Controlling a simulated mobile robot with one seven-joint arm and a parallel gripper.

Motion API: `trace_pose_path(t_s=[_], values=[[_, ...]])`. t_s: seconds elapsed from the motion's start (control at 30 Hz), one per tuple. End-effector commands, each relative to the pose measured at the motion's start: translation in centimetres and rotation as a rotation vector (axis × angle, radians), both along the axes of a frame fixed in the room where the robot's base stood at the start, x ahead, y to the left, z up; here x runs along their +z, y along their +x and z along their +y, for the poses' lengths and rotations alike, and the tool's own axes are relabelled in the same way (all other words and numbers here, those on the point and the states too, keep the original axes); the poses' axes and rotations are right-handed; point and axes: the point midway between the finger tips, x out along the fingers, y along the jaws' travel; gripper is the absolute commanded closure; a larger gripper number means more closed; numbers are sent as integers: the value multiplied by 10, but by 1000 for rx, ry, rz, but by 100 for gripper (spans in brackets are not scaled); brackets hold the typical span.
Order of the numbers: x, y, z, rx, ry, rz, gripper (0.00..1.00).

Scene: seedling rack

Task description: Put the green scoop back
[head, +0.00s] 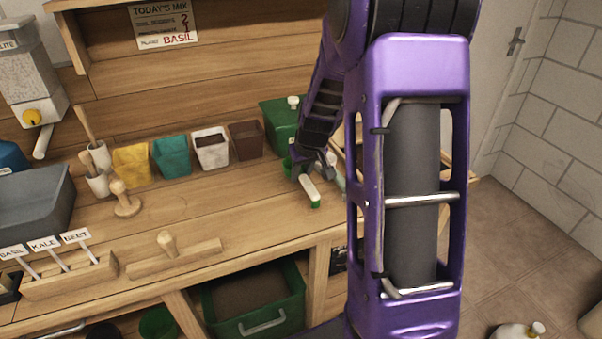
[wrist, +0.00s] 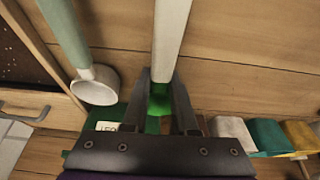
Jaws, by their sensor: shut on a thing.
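My gripper (head: 314,166) is over the right part of the bench, just in front of the green lidded bin. It is shut on the green scoop (head: 310,190), whose pale handle has a green end. In the wrist view the pale handle (wrist: 171,32) runs up and away from my gripper (wrist: 161,82), with green between the fingers. The scoop's bowl is mostly hidden. A second scoop, with a pale green handle and a white cup (wrist: 95,86), is beside it, apart from my fingers. I cannot tell whether the held scoop touches the bench.
The green lidded bin (head: 279,122) stands behind my gripper. Brown (head: 246,140), white (head: 211,148), teal (head: 171,158) and yellow (head: 131,166) pots line the back. A wooden float (head: 175,258) lies near the front edge. The bench between is mostly clear.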

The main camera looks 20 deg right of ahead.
Motion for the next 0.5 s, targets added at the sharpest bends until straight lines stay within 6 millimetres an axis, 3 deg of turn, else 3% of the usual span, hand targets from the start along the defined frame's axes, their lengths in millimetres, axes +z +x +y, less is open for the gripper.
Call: trace_pose_path(t_s=[0.43,0.47,0.5], values=[[-10,0,0,0,0,0,100],[-10,0,0,0,0,0,72],[-9,0,0,0,0,0,64]])
